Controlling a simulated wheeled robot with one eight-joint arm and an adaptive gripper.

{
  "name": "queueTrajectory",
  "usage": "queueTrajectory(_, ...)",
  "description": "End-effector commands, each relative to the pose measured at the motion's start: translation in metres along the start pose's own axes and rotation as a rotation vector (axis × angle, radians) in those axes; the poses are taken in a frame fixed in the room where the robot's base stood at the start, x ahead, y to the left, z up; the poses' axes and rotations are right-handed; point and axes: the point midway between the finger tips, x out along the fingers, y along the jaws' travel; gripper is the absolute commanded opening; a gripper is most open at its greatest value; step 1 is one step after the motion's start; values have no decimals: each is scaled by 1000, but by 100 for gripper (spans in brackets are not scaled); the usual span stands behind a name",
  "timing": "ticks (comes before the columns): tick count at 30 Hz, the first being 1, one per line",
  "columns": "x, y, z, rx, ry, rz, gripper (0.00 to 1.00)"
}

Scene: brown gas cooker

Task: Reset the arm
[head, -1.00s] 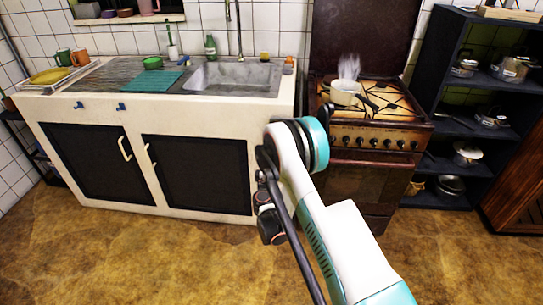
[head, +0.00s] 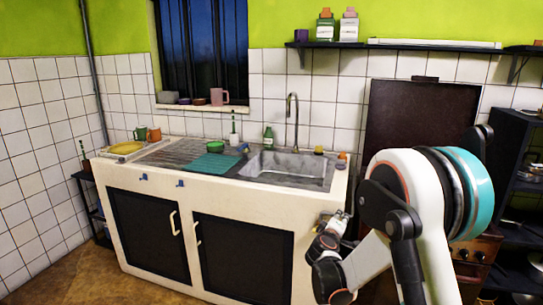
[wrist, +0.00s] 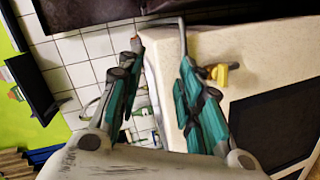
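My arm is raised and bent in the right half of the head view, with its elbow in front of the cooker. My gripper (head: 340,218) is near the right front corner of the sink cabinet and is small there. In the wrist view my gripper (wrist: 160,48) has its two teal fingers apart, with nothing between them. The brown cooker (head: 478,248) shows only partly behind the arm, with its dark raised lid (head: 415,125) above. The cooker top is hidden.
The white sink cabinet (head: 130,180) stands left of the cooker, close to my gripper. A sink (head: 290,168), a green bowl (head: 214,146) and a teal cloth (head: 210,165) are on it. Dark shelves (head: 520,175) stand at the right. Brown floor (head: 90,278) is clear at lower left.

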Motion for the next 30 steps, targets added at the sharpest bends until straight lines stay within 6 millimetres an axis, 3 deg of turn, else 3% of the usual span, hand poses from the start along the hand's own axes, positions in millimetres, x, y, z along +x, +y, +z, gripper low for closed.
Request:
queueTrajectory(1, -10, 15, 3, 29, -15, -18, 33)
queueTrajectory(6, -42, 50, 14, 130, -63, -84, 33)
queueTrajectory(15, -113, 95, 42, 304, -145, -208, 33)
queueTrajectory(22, -176, 112, 67, 433, -204, -308, 33)
queueTrajectory(30, -257, 113, 97, 580, -267, -432, 33)
